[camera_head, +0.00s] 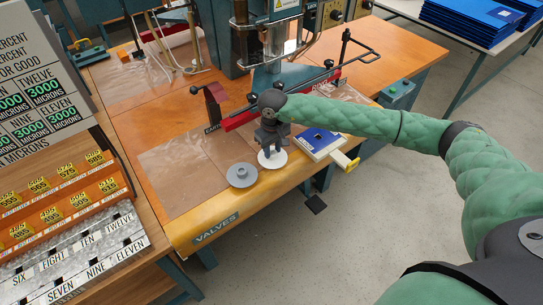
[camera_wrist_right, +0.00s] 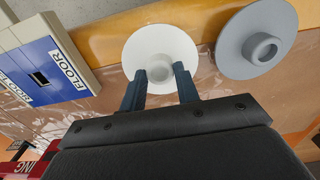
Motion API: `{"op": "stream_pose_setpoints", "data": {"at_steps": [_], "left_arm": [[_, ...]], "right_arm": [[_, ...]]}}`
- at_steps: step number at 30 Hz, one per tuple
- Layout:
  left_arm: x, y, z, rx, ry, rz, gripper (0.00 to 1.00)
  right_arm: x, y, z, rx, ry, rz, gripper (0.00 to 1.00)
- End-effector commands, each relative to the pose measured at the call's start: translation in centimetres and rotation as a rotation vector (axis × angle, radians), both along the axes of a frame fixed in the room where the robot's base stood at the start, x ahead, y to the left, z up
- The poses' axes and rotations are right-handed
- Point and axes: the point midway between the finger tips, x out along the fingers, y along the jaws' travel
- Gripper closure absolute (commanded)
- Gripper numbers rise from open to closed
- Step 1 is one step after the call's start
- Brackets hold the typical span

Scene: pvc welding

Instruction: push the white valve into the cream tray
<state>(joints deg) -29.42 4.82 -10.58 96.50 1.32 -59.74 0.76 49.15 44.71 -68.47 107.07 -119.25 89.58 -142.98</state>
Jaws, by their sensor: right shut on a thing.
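The white valve (camera_head: 273,161) is a flat round disc with a raised hub, on the front part of the wooden table. It also shows in the right wrist view (camera_wrist_right: 158,37). My right gripper (camera_head: 271,148) points down over it, its two dark fingers (camera_wrist_right: 160,76) closed on either side of the hub. A cream tray (camera_head: 342,160) with a yellow end juts from a blue-topped cream box (camera_head: 316,141) to the right of the valve; its inside is hard to make out. My left gripper is not in view.
A grey valve (camera_head: 242,175) lies just left of the white one, and clear sheeting (camera_head: 180,170) covers part of the table. A black-and-red bar fixture (camera_head: 245,119) stands behind. The VALVES label (camera_head: 215,229) marks the front edge.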

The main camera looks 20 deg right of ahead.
Motion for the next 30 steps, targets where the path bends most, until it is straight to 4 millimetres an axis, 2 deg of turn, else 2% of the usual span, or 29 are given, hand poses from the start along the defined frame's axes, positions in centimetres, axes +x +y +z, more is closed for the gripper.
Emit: {"op": "stream_pose_setpoints", "data": {"at_steps": [30], "left_arm": [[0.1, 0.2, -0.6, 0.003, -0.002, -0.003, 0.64]], "right_arm": [[0.0, 0.0, 1.0, 0.000, 0.000, 0.000, 0.96]]}}
